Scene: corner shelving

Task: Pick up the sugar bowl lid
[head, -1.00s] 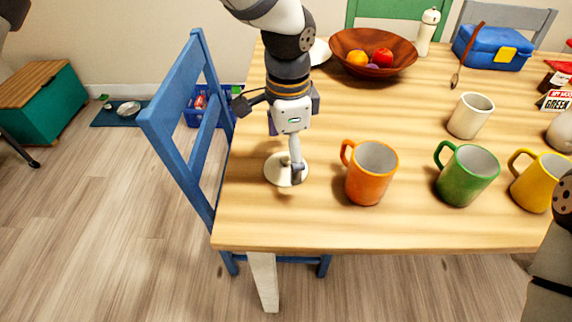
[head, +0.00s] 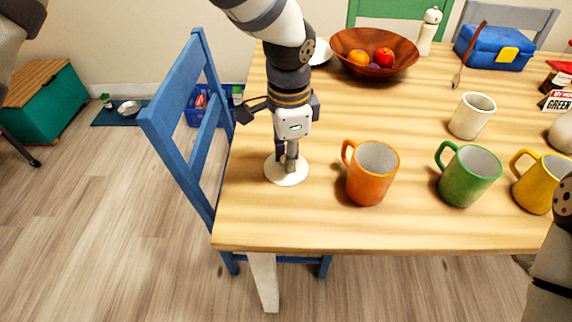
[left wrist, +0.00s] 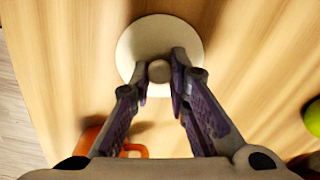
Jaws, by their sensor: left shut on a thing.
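The sugar bowl lid (head: 284,176) is a round cream disc with a small knob, near the left front part of the table. My left gripper (head: 289,160) reaches down over it from above. In the left wrist view the lid (left wrist: 135,40) shows beyond my left fingers (left wrist: 159,78), which are shut on its round knob. The lid appears flat at table level; a small lift cannot be told. Of my right arm only a part shows at the right edge, and its gripper is out of view.
An orange mug (head: 372,173) stands close to the right of the lid. A green mug (head: 468,176), a yellow mug (head: 543,182) and a white cup (head: 471,116) are farther right. A wooden fruit bowl (head: 345,42) is behind. A blue chair (head: 180,120) stands at the left edge.

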